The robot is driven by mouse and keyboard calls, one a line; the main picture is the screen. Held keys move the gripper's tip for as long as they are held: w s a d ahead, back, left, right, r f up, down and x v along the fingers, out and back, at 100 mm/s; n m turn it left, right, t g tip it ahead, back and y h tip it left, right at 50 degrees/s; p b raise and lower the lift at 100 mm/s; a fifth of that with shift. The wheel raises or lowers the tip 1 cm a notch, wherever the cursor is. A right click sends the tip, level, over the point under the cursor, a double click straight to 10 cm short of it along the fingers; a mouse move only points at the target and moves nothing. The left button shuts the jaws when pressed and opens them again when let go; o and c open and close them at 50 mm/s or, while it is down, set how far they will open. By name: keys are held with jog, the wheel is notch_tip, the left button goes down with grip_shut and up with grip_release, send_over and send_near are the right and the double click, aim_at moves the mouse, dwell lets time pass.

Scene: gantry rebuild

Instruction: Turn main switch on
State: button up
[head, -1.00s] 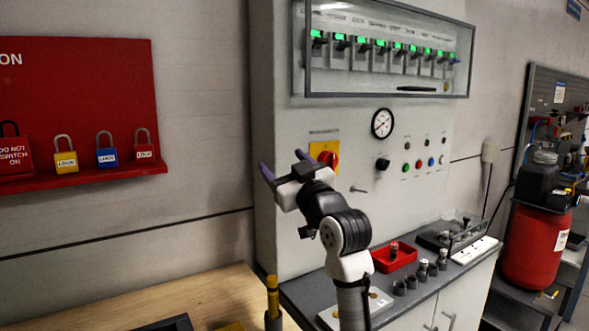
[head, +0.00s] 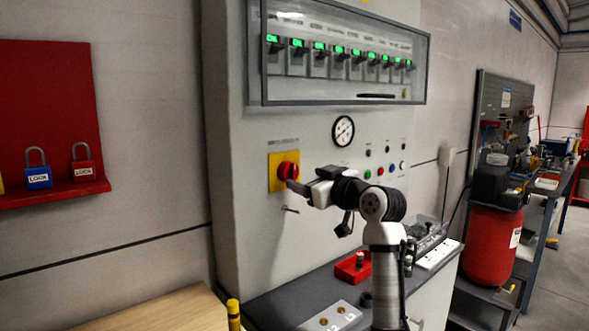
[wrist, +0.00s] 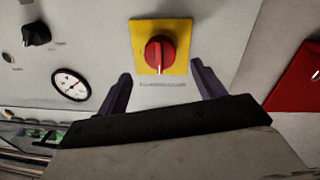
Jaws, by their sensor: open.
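The main switch is a red rotary knob (head: 288,170) on a yellow plate (head: 276,172), mounted on the grey cabinet front. In the wrist view the red knob (wrist: 159,54) sits upright on its yellow plate (wrist: 178,32), with a pale mark at its lower edge. My gripper (head: 296,188) is just in front of and slightly below the knob in the head view. In the wrist view my gripper (wrist: 162,80) has its two dark fingers apart, one on each side of the knob's line. Nothing is between them, and I cannot tell whether a finger touches the knob.
A breaker box (head: 345,55) with green-lit switches is above. A gauge (head: 343,130), a small key-like lever (head: 290,210) and coloured buttons are on the panel. Padlocks (head: 38,170) hang left; a red tank (head: 490,245) stands right.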

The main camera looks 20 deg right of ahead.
aim_at(294, 174)
jog(key=p+x, duration=0.1)
jog(key=x, duration=0.4)
jog(key=shift+w+a, duration=0.1)
jog(key=shift+w, duration=0.25)
jog(key=c, duration=1)
